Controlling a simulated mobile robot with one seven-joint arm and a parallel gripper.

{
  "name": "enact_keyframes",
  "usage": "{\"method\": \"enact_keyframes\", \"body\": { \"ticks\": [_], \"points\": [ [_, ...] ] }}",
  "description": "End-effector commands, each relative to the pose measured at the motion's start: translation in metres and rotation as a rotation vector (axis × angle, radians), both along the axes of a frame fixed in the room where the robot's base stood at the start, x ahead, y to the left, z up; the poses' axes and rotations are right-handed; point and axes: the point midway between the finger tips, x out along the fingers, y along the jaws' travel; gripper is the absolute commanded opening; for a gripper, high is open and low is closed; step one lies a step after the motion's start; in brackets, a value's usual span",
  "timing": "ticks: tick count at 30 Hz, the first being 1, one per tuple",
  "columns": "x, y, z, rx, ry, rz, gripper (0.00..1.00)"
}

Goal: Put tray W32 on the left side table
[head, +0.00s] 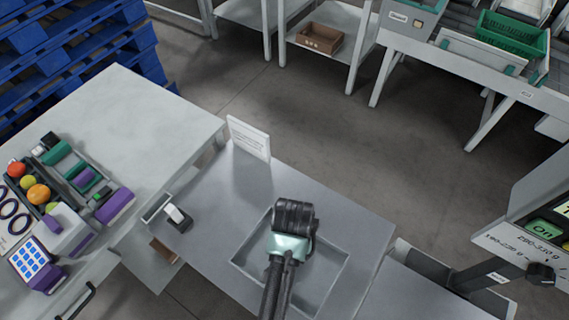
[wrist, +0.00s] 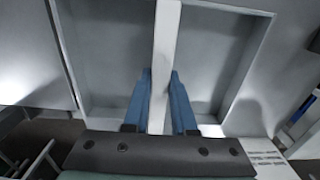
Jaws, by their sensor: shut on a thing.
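A grey, shallow rectangular tray or recess (head: 331,289) lies in the grey table's top, partly hidden by my arm in the head view. I cannot read W32 on it. In the wrist view its wall (wrist: 249,68) frames a grey floor, and a pale bar (wrist: 166,45) runs across its middle. My gripper (wrist: 160,100) is shut on this bar, with one blue finger on each side. The bar looks like the tray's handle or divider. In the head view the fingers are hidden under my wrist. The pale left side table (head: 115,115) stands at the left.
A white sign (head: 248,138) stands at the grey table's far edge. A display (head: 548,228) stands at the right.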

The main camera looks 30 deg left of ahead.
Motion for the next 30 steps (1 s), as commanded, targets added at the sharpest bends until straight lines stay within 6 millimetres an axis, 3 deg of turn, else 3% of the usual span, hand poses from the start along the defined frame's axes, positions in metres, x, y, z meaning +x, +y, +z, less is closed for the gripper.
{"method": "enact_keyframes", "body": {
  "ticks": [3,14,27,28,30],
  "points": [
    [0.000,0.000,-0.020,0.000,0.000,0.001,0.00],
    [0.000,0.000,-0.062,0.000,-0.001,0.001,0.00],
    [0.000,0.000,-0.069,0.001,-0.002,0.001,0.00],
    [0.000,0.000,-0.068,0.001,-0.002,0.001,0.30],
    [0.000,0.000,-0.068,0.001,-0.002,0.001,0.43]
  ]
}}
